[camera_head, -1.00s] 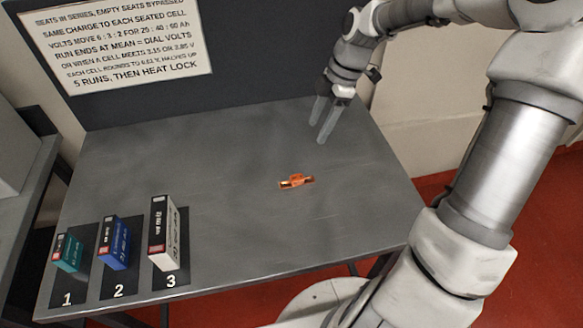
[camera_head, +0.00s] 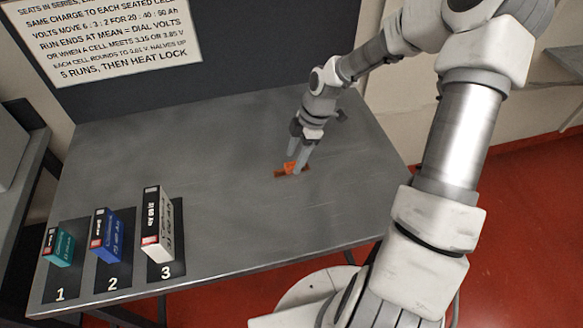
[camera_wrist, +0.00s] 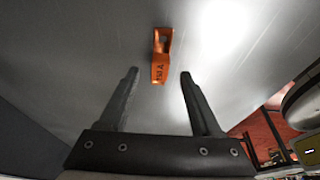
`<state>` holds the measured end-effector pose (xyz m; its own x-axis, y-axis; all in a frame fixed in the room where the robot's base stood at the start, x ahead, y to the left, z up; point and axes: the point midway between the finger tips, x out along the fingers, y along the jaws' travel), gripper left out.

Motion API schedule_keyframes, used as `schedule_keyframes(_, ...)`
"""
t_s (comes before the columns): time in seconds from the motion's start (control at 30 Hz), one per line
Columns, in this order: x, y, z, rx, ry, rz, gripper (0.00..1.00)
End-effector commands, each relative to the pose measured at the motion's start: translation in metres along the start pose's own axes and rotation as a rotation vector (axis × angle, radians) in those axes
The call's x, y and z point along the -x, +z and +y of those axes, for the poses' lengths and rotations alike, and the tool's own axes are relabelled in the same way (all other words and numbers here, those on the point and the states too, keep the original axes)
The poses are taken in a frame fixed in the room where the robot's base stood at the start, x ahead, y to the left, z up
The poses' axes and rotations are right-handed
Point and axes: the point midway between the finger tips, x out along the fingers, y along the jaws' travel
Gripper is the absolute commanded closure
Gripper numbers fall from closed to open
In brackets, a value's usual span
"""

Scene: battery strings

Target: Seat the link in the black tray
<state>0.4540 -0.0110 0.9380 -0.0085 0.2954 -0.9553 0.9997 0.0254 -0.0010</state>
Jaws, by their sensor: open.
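The link is a small orange piece with flat copper-brown ends (camera_head: 281,175), lying on the grey table. In the wrist view my gripper (camera_wrist: 159,73) is open, with one finger on each side of the link's line and clear space between. I cannot make out a black tray in these views.
Teal (camera_head: 60,247), blue (camera_head: 107,237) and white (camera_head: 157,225) cells stand on dark numbered pads at the table's front left. A dark panel with a printed sign (camera_head: 110,40) rises behind the table (camera_head: 200,150). The table's middle is mostly clear.

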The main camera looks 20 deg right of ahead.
Motion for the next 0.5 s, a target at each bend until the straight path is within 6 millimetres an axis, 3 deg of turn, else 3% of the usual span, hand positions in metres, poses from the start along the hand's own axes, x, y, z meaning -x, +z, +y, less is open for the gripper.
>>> schedule_keyframes(0.13,-0.017,-0.001,0.0,0.001,-0.001,0.001,0.35)
schedule_keyframes(0.4,-0.019,-0.001,0.0,0.0,0.001,0.0,0.35)
schedule_keyframes(0.5,-0.019,-0.001,0.0,0.0,0.001,0.0,0.53)
